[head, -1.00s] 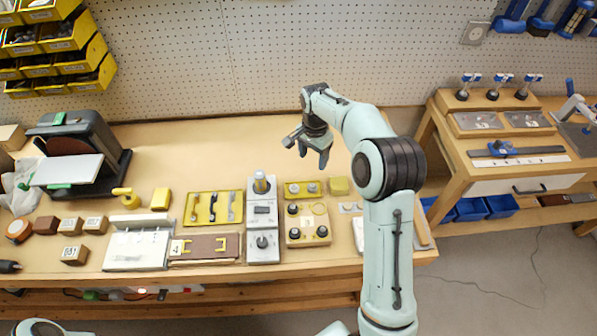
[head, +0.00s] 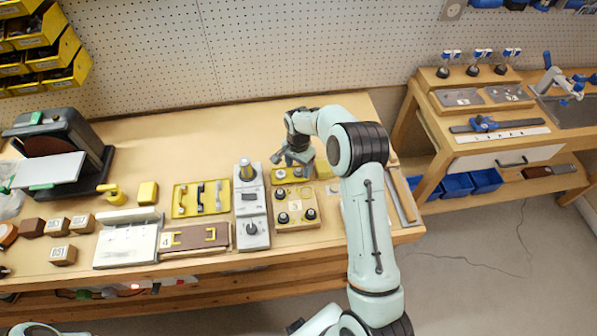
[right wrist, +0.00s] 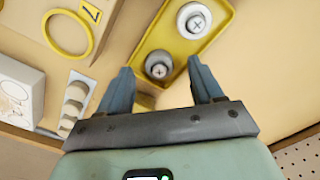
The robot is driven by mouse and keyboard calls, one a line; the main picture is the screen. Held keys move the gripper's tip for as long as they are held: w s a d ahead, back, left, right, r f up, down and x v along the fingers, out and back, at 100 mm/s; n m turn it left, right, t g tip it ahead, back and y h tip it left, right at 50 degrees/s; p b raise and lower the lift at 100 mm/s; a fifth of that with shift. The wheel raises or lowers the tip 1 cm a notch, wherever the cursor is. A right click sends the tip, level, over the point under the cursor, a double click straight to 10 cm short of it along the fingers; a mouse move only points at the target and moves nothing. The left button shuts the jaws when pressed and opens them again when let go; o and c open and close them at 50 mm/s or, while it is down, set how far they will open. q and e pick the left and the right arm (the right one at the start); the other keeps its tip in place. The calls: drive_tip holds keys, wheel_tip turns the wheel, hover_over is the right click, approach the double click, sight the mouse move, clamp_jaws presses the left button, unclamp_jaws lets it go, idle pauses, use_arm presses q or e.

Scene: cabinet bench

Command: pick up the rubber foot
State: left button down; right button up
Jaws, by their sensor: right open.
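A small yellow tray (head: 291,181) stands on the bench and holds two round feet with cross-slot screws. In the right wrist view the tray (right wrist: 183,42) holds a grey foot (right wrist: 159,65) nearer the gripper and a paler foot (right wrist: 194,18) beyond it. My right gripper (head: 293,160) is over the tray. In the wrist view its open, empty fingers (right wrist: 159,66) show on either side of the grey foot; its exact height above it is unclear. The pictures do not tell which foot is the rubber one. My left gripper is not in view.
A wooden board with black knobs (head: 297,212) lies just in front of the tray. A grey switch unit (head: 251,205) stands to its left, beside a yellow tray of handles (head: 201,198). The bench behind is clear.

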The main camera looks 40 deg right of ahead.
sight(299, 169)
drive_tip(key=shift+f, duration=0.4)
drive_tip(key=c, duration=1.1)
drive_tip(key=shift+r, duration=0.1)
